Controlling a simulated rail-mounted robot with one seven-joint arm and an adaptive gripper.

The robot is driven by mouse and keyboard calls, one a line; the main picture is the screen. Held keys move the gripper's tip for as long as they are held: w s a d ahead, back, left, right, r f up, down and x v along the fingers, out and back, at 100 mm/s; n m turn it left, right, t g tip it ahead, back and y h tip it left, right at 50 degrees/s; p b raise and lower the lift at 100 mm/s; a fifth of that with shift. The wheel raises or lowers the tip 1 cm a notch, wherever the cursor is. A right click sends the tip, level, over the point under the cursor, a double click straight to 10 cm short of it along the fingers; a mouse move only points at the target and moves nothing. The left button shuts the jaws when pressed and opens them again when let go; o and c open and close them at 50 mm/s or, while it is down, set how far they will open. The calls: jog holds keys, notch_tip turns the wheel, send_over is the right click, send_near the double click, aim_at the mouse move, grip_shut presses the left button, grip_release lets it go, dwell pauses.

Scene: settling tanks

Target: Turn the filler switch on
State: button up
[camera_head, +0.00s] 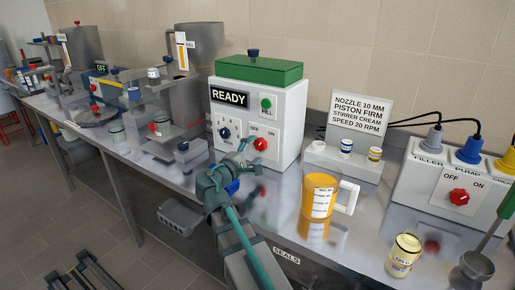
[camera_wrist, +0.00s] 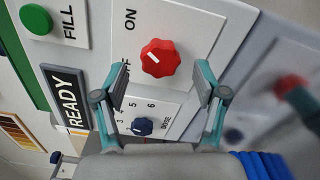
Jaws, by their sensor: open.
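The filler (camera_head: 262,115) is a white box with a green lid, a READY display and a green FILL button. Its red switch knob (camera_head: 260,143) sits under OFF and ON labels. In the wrist view the red knob (camera_wrist: 160,58) lies ahead of and between my open fingers, not touching them. A short white mark shows on it, but I cannot tell surely which label it points to. My gripper (camera_head: 243,152) is open and empty in front of the panel; it also shows in the wrist view (camera_wrist: 158,85).
A blue DOSE dial (camera_wrist: 142,126) is near the left finger. An orange jug (camera_head: 317,195) stands right of my arm. A second box (camera_head: 455,180) with plugs and its own red OFF/ON knob is at the right. Small jars (camera_head: 346,147) stand by the sign.

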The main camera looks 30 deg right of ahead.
jog(key=v, duration=0.9)
